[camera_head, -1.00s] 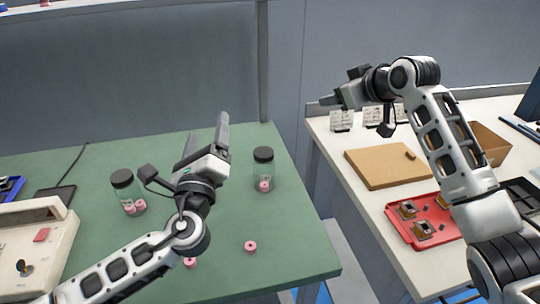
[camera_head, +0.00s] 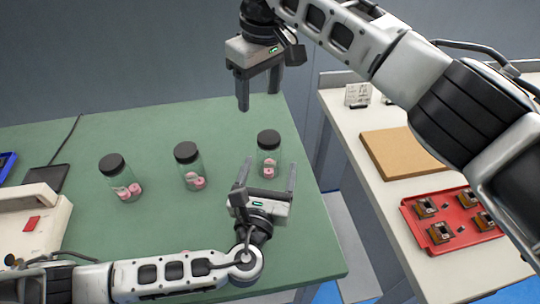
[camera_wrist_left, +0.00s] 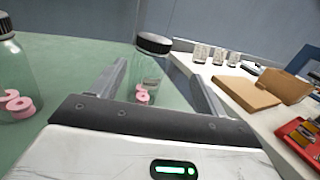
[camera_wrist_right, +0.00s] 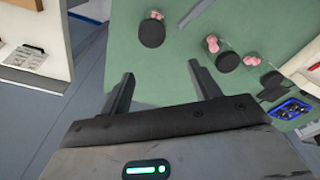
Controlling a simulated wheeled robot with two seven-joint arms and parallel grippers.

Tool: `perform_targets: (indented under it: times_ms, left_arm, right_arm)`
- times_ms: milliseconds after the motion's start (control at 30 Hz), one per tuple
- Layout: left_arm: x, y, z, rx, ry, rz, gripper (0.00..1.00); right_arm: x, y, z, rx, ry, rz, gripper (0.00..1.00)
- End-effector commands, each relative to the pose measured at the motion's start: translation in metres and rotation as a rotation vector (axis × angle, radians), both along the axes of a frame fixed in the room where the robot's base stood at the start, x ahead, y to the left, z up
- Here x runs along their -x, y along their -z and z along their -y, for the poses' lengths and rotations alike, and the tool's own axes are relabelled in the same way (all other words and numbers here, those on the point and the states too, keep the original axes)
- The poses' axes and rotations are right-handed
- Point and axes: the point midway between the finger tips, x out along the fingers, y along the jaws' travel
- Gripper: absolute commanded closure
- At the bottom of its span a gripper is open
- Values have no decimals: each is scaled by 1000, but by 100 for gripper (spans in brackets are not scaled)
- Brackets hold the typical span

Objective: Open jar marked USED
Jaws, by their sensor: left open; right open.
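Three glass jars with black lids and pink rings inside stand upright on the green table: a left jar (camera_head: 121,180), a middle jar (camera_head: 189,167) and a right jar (camera_head: 268,155). No USED marking is readable. My left gripper (camera_head: 269,163) is open, low at the near side of the right jar. In the left wrist view the right jar (camera_wrist_left: 149,70) shows between the spread fingers; contact cannot be told. My right gripper (camera_head: 260,100) is open and empty, above and behind the right jar. In the right wrist view that jar's lid (camera_wrist_right: 152,34) lies beyond the fingers.
A beige machine (camera_head: 35,225) and a dark pad (camera_head: 46,178) are at the left of the green table (camera_head: 150,225). Across a gap, a white table holds a brown board (camera_head: 400,153) and a red tray (camera_head: 450,222) with parts. The table between the jars is clear.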

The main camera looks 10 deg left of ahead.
Motion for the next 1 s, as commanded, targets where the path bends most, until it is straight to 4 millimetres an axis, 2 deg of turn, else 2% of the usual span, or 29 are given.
perform_targets:
  times_ms: [33,100,200,700,1000]
  left_arm:
    - [-3,8,-4,-13,-24,-17,26]
    - [-7,15,-7,-27,-49,-37,26]
    - [-12,19,-10,-38,-66,-50,26]
    - [-77,19,-15,-39,-67,-51,26]
    - [-83,19,-16,-37,-65,-53,26]
  right_arm:
    - [0,11,5,27,71,-30,38]
    - [2,19,11,57,152,-61,38]
    - [2,24,15,75,206,-77,38]
    - [2,24,15,75,210,-78,38]
    - [2,24,15,75,209,-78,38]
